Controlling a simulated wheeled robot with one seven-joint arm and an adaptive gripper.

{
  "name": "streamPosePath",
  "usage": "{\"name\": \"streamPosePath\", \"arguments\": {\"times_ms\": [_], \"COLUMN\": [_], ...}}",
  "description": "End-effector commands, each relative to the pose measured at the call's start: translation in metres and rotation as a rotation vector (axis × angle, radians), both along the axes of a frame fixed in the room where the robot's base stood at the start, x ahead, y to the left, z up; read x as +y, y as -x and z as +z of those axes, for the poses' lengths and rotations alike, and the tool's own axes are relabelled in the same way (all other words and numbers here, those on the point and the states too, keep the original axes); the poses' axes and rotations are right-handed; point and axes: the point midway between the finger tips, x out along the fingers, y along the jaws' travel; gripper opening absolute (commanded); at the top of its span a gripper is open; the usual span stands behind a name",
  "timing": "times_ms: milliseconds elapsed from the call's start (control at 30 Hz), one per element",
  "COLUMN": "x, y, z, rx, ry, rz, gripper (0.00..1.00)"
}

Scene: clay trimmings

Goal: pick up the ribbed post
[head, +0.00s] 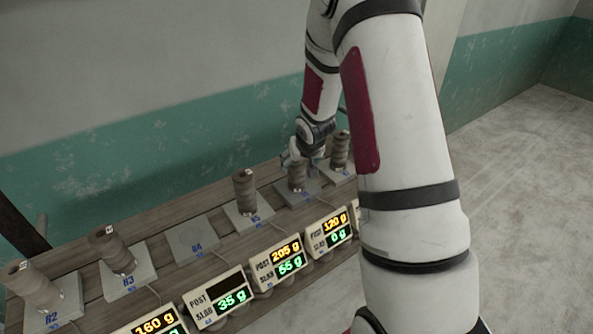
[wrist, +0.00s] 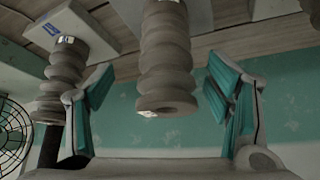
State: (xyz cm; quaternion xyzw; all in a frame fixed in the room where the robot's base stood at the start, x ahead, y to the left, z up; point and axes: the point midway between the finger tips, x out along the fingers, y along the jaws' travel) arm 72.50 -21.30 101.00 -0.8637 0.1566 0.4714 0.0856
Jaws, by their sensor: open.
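Several brown ribbed posts stand upright on grey slabs along a wooden bench. In the head view, my gripper (head: 302,155) is at one ribbed post (head: 297,177) towards the right, partly covering its top. In the wrist view, which looks upside down, my gripper (wrist: 158,92) is open, with one teal-padded finger on each side of a ribbed post (wrist: 165,55). Gaps show between the post and both fingers, so nothing is gripped. A second post (wrist: 60,85) stands beyond the left finger, partly behind it.
Other posts stand at R2 (head: 36,287), R3 (head: 112,251) and R5 (head: 245,191), and one right of my gripper (head: 340,150). The R4 slab (head: 194,241) is bare. Weight displays (head: 277,263) line the bench front. A wall (head: 120,165) rises behind.

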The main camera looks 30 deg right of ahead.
Motion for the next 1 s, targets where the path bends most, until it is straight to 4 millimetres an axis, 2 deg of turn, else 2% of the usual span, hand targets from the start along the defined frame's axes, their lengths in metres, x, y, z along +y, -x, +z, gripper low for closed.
{"name": "streamPosePath", "arguments": {"times_ms": [400,700,767,1000], "x": [-0.003,-0.003,-0.003,-0.003], "y": [-0.027,-0.029,-0.029,-0.029], "z": [-0.037,-0.04,-0.04,-0.04], "rx": [0.001,0.0,0.0,0.001], "ry": [0.0,0.001,0.001,0.0], "rz": [0.001,0.001,0.001,0.0], "gripper": [0.73,0.73,0.61,0.07]}}
